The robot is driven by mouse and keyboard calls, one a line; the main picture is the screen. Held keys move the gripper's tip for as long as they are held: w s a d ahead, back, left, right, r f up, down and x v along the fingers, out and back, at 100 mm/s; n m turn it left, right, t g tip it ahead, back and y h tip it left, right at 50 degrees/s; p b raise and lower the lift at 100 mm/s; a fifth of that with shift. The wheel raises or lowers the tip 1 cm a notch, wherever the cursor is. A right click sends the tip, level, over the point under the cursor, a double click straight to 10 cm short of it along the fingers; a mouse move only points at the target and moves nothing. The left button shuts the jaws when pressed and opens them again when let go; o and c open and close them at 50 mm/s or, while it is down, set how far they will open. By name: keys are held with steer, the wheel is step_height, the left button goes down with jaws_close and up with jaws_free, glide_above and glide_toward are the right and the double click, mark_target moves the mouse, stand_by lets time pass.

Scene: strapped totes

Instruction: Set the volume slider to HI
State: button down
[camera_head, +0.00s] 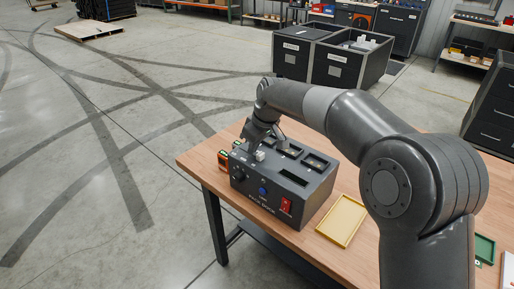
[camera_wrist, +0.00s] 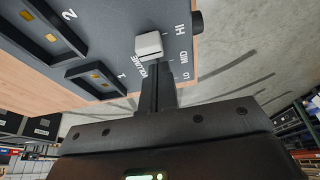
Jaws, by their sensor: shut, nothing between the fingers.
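The dark control box (camera_head: 285,180) stands on the wooden table. Its volume slider has a white knob (camera_wrist: 148,45), also visible in the head view (camera_head: 260,155). In the wrist view, the labels HI, MID and LO run beside the slot, with HI at the top. The knob appears between HI and MID, but the angle hides its exact mark. My gripper (camera_wrist: 154,72) is shut and empty, with its fingertips close against the knob on its LO side. I cannot tell whether they touch. The fingers cover the slot's LO end.
Bays marked 1 (camera_wrist: 96,76) and 2 (camera_wrist: 52,32) lie left of the slider. The box front has a blue button (camera_head: 263,190) and a red switch (camera_head: 286,205). A yellow tray (camera_head: 342,221) lies to the right. Black totes (camera_head: 328,65) stand on the floor behind.

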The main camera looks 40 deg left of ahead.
mark_target(255, 157)
steer(key=shift+a+r, duration=0.25)
steer(key=shift+a, duration=0.35)
steer(key=shift+a+r, duration=0.2)
steer(key=shift+a, duration=0.4)
steer(key=v, duration=0.9)
steer(key=shift+d, duration=0.2)
